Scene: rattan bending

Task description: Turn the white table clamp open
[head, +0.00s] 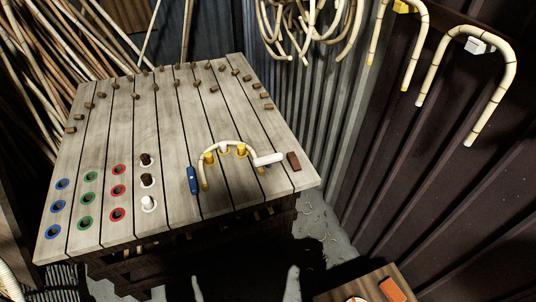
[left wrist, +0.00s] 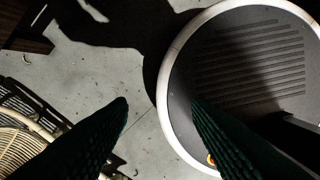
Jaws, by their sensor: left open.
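The white table clamp (head: 268,160) is a short bar on the right part of the slatted table (head: 175,115). It lies nearly crosswise at the right end of a bent rattan cane (head: 207,150). The cane arches around yellow pegs (head: 210,157). A blue clamp (head: 192,180) stands at the cane's left end, turned nearly lengthwise. My left gripper (left wrist: 160,101) is open and empty in the left wrist view, above the floor and well away from the clamp. Neither gripper shows in the head view.
A brown block (head: 294,161) sits just right of the white clamp. Blue, green and red ringed holes (head: 88,200) and several pegs (head: 147,181) fill the table's left front. Bent canes (head: 480,65) hang on the right wall. A small wooden stand (head: 365,284) is at bottom right.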

